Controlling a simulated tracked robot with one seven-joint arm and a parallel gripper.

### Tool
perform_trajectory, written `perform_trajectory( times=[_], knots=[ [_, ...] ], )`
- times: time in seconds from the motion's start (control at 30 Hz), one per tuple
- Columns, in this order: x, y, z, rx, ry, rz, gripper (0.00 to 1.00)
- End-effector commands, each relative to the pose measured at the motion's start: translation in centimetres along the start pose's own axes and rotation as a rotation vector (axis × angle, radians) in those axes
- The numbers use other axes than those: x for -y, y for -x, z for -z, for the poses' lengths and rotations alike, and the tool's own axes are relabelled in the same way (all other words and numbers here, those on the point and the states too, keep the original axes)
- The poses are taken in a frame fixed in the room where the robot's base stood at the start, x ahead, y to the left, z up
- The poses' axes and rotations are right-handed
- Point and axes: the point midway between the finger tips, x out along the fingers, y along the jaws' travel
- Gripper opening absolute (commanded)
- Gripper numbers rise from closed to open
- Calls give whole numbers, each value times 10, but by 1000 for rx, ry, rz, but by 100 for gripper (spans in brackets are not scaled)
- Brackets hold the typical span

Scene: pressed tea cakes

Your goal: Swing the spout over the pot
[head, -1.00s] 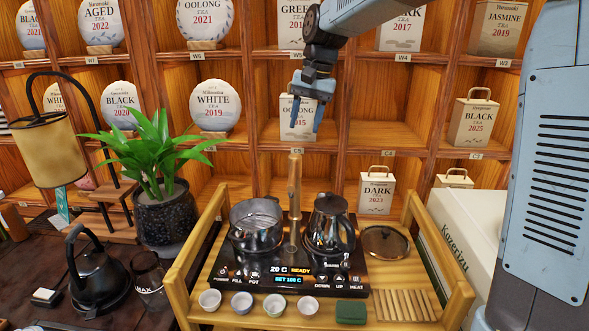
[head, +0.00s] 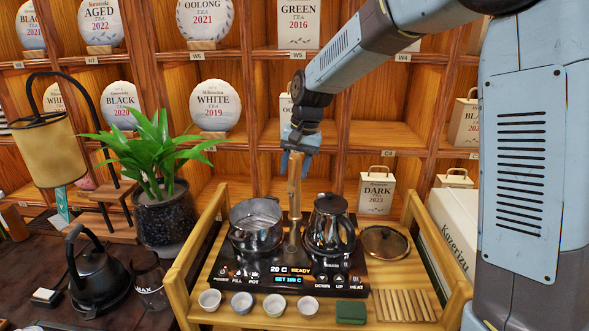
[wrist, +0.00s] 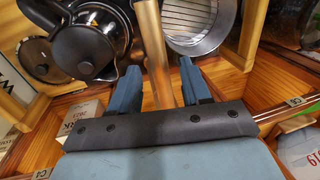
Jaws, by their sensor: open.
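The spout (head: 294,205) is an upright brass-coloured tube rising from the black induction panel (head: 357,281), between two vessels. To its left is an open steel pot (head: 252,240) with a wire rack inside; to its right is a dark lidded kettle (head: 328,222). In the wrist view the spout (wrist: 154,45) runs between my fingers, with the kettle (wrist: 88,40) left and the open pot (wrist: 198,45) right. My gripper (head: 293,163) is open, pointing down at the spout's top. Its fingers (wrist: 160,88) stand on either side of the tube with visible gaps; contact is not apparent.
The wooden tray stand (head: 191,262) holds several small cups (head: 242,302), a green block (head: 351,312) and a round lid (head: 385,242). A potted plant (head: 163,215) and a black kettle (head: 97,277) stand left. Shelves with tea cakes (head: 215,105) rise close behind.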

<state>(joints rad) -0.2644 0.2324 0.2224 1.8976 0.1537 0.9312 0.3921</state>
Motion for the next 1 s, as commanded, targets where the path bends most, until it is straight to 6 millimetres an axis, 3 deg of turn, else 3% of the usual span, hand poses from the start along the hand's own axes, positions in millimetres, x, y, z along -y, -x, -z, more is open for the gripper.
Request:
perform_trajectory(
  times=[0.37,0.83,1.0],
  knots=[
    [0,-5,0,1,0,0,47],
    [0,-4,0,0,0,0,2],
    [0,-4,0,0,0,0,0]
  ],
)
